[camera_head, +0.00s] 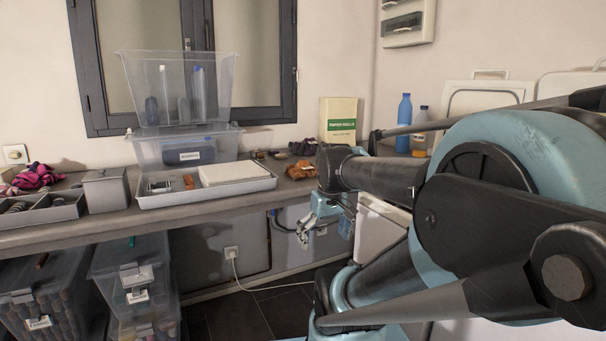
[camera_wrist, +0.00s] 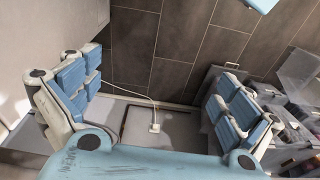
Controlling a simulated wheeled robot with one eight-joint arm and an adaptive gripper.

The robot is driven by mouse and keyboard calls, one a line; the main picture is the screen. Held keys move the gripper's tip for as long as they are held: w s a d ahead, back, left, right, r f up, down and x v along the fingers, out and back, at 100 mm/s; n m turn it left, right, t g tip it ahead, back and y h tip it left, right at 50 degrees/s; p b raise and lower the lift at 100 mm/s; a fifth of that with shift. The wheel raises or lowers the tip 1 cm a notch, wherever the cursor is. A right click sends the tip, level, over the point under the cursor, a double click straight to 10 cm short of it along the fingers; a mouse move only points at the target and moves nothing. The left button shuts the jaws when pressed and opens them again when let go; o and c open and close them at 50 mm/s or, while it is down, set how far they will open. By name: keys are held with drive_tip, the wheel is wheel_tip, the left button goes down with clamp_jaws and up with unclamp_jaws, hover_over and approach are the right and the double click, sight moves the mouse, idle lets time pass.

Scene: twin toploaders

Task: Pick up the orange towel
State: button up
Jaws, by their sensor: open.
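In the head view an orange-brown crumpled cloth (camera_head: 301,170), which looks like the orange towel, lies on the grey counter (camera_head: 230,186) towards its right end, just left of my arm. My gripper (camera_head: 303,238) hangs below the counter's level, in front of the wall under it, and is apart from the cloth. In the wrist view my gripper (camera_wrist: 155,115) shows its two padded blue fingers spread wide with nothing between them. The wrist view looks down at the floor and wall socket, and no towel shows there.
Left of the cloth stand a grey tray (camera_head: 150,201), stacked clear bins (camera_head: 180,90) and a grey box (camera_head: 106,189). Behind it are a paper rolls box (camera_head: 338,120) and a dark cloth. Bottles (camera_head: 404,120) stand at right. Storage bins (camera_head: 135,285) fill the lower left; a cable hangs from a socket.

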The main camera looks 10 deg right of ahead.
drive_tip(key=w+d+r+n+g+y, duration=0.1)
drive_tip(key=w+r+n, duration=0.6)
drive_tip(key=w+r, duration=0.7)
drive_tip(key=w+d+r+n+g+y, duration=0.15)
drive_tip(key=w+r+n, duration=0.7)
drive_tip(key=w, duration=0.95)
drive_tip(key=w+d+r+n+y, duration=0.1)
drive_tip(key=w+d+r+n, duration=0.2)
drive_tip(key=w, duration=0.6)
approach(301, 165)
drive_tip(key=shift+n+g, duration=0.35)
drive_tip(key=shift+g, duration=0.1)
drive_tip(key=f, duration=0.1)
drive_tip(key=w+a+f, duration=0.1)
drive_tip(key=f, duration=0.3)
drive_tip(key=shift+w+a, duration=0.25)
drive_tip(key=shift+w, duration=0.05)
drive_tip(key=shift+x, duration=3.25)
drive_tip(key=shift+s, duration=0.1)
drive_tip(key=c, duration=0.9)
